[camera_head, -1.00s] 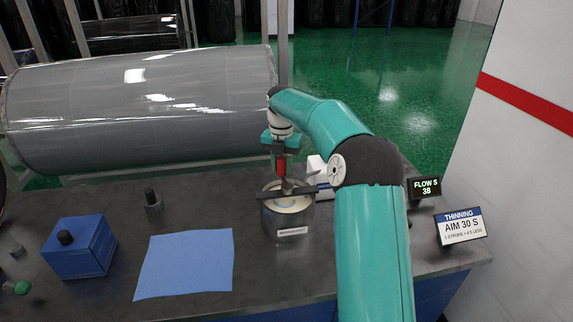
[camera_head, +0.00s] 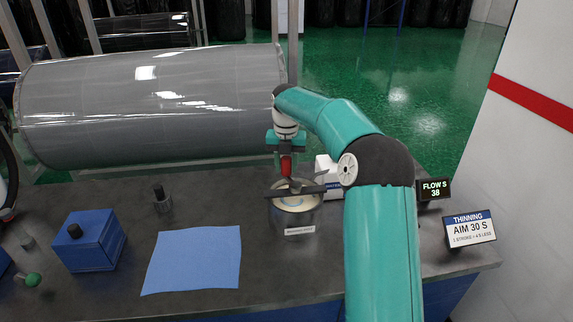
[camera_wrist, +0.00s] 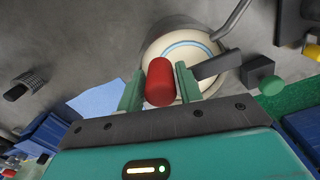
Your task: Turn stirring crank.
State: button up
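The stirring crank's red handle (camera_head: 286,166) stands upright over an open can (camera_head: 278,220) of pale liquid on the bench. A dark bar lies across the can's top. My gripper (camera_head: 285,155) is above the left-back part of the can. The handle's lower end is partly hidden.
A blue cloth (camera_head: 192,260), a blue box (camera_head: 90,241) and a dark-topped cylinder (camera_head: 162,200) are to the left. A white device (camera_head: 327,175) stands close behind the can. A "FLOW S 38" display (camera_head: 434,190) and a "THINNING AIM 30 S" sign (camera_head: 468,229) are at right.

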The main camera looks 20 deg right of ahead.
jog(key=shift+o, duration=1.1)
notch_tip(320, 180, up, 14)
jog(key=shift+f, duration=0.15)
dwell(0.5)
